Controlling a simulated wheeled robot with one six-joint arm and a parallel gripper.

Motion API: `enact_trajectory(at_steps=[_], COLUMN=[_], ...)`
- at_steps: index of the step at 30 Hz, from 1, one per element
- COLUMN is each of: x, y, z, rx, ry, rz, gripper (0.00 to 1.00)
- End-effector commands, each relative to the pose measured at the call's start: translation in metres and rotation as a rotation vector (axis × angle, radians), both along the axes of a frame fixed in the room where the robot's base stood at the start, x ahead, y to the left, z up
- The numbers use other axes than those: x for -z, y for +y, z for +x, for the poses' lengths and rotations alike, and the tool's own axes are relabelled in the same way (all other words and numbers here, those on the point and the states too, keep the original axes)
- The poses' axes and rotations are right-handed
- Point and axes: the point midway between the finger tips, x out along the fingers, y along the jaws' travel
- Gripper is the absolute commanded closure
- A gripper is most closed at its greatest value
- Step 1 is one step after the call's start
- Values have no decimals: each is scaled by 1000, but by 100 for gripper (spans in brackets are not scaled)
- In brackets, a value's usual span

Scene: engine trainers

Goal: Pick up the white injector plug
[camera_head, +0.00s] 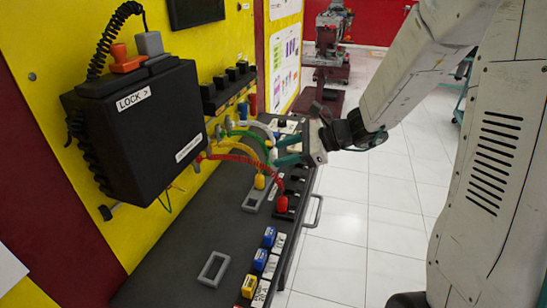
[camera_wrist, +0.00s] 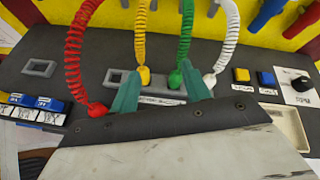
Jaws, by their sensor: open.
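The white injector plug (camera_wrist: 209,80) sits at the end of a white coiled cord, at the right of a row of plugs on the dark bench top. My gripper (camera_wrist: 160,73) is open, its two teal fingers reaching over the bench. The white plug is just right of the right finger, outside the jaws. The green plug (camera_wrist: 175,80) and yellow plug (camera_wrist: 145,77) appear between the fingers. The red plug (camera_wrist: 97,110) is left of the left finger. In the head view my gripper (camera_head: 277,151) is at the cords, and the white plug is hard to make out there.
A black box marked LOCK (camera_head: 140,125) hangs on the yellow wall. Blue and yellow buttons (camera_head: 265,250) line the bench's near part. An empty grey frame (camera_head: 213,268) lies near them. A black knob (camera_wrist: 300,84) and a cream tray (camera_wrist: 284,125) are at right.

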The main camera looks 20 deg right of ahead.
Motion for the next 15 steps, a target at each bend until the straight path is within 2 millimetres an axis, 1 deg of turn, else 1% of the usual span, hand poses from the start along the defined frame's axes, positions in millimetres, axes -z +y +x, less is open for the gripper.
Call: enact_trajectory(at_steps=[1,3,7,9,11,15], x=[15,29,46,52,55,60], y=[-13,-28,-48,-52,-51,-41], z=[15,31,50,55,60,70], rx=[87,193,321,353,366,367], ry=[45,90,141,155,160,160], rz=[52,114,186,205,213,215], gripper=[53,53,53,53,53,53])
